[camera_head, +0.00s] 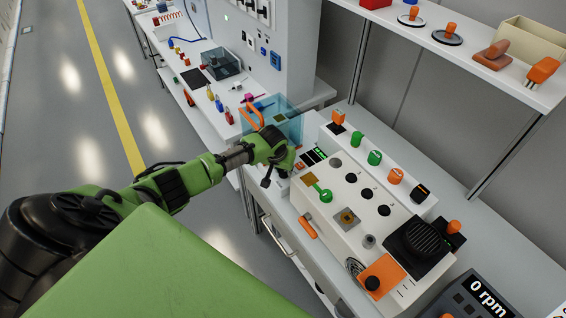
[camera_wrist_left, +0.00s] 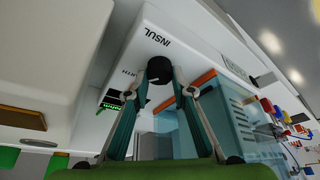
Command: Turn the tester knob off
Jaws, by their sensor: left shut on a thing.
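A small display with green characters (camera_wrist_left: 112,100) is lit. My right gripper is not in view.
A clear blue box with an orange handle (camera_head: 288,125) stands close beyond my left gripper. A shelf (camera_head: 455,48) with orange-handled tools hangs above. The floor at left is free.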

